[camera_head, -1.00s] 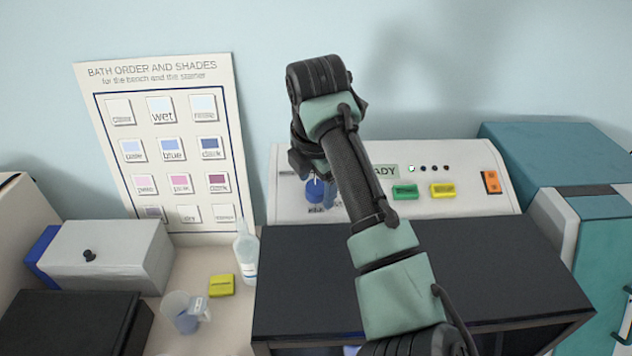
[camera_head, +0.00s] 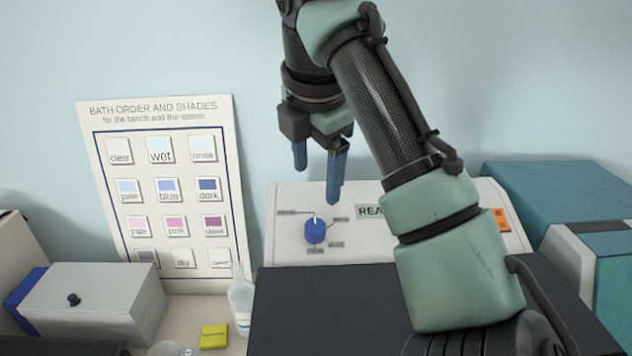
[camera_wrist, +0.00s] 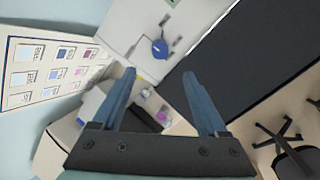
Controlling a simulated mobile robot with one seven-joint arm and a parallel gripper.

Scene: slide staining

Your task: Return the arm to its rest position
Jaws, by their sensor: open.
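My gripper (camera_head: 318,172) hangs from the raised arm in front of the wall, its two blue fingers pointing down and spread apart with nothing between them. In the wrist view the open fingers (camera_wrist: 165,100) also show empty. Below the fingers, apart from them, is a blue knob (camera_head: 316,231) with a white pointer on the stainer's pale panel (camera_head: 285,250). The knob also shows in the wrist view (camera_wrist: 160,49). The arm hides much of the panel's right part, including most of the "READY" display (camera_head: 368,211).
A dark flat top (camera_head: 320,300) lies in front of the panel. A teal cabinet (camera_head: 560,185) stands right. At left are a shade chart (camera_head: 170,275), a grey box with a black knob (camera_head: 105,290), a bottle (camera_head: 241,302) and a yellow block (camera_head: 214,337). The space above the dark top's left side is clear.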

